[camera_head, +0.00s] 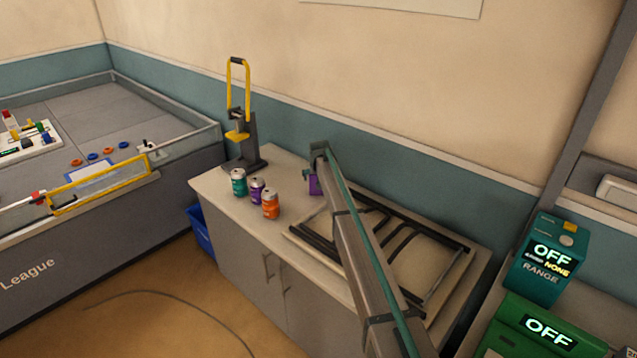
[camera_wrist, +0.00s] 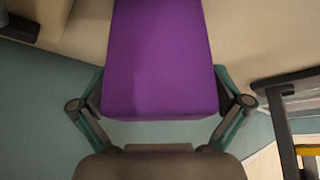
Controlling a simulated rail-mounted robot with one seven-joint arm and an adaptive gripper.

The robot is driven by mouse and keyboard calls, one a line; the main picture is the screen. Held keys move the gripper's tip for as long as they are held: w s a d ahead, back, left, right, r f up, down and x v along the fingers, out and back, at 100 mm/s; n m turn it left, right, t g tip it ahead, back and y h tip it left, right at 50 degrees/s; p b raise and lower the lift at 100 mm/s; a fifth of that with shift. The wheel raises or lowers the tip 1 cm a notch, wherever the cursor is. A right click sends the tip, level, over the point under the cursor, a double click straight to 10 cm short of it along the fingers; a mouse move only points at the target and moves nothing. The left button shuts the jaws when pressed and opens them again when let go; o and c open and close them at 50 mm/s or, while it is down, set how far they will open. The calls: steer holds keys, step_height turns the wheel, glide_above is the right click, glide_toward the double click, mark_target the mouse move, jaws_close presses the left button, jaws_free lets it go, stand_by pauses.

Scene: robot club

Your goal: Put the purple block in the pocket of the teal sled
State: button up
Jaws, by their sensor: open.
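The purple block (camera_head: 314,185) shows at the cabinet's back, in front of the wall and partly hidden by my arm. In the wrist view the purple block (camera_wrist: 160,60) is large, and its top runs out of frame. My gripper (camera_wrist: 160,90) is open, with a teal-edged finger linkage at each side of the block. The fingertips are hidden by the block, so I cannot tell whether they touch it. In the head view my gripper (camera_head: 318,160) is by the block, mostly hidden. I cannot make out a teal sled.
Teal, purple and orange cans (camera_head: 256,190) stand on the cabinet top (camera_head: 215,185), left of my arm. A yellow-handled press (camera_head: 240,125) stands behind them. A dark-railed frame (camera_head: 420,245) lies on the right half. Green OFF boxes (camera_head: 545,330) stand at far right.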

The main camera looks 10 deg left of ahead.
steer(key=shift+s, duration=0.1)
steer(key=c, duration=1.2)
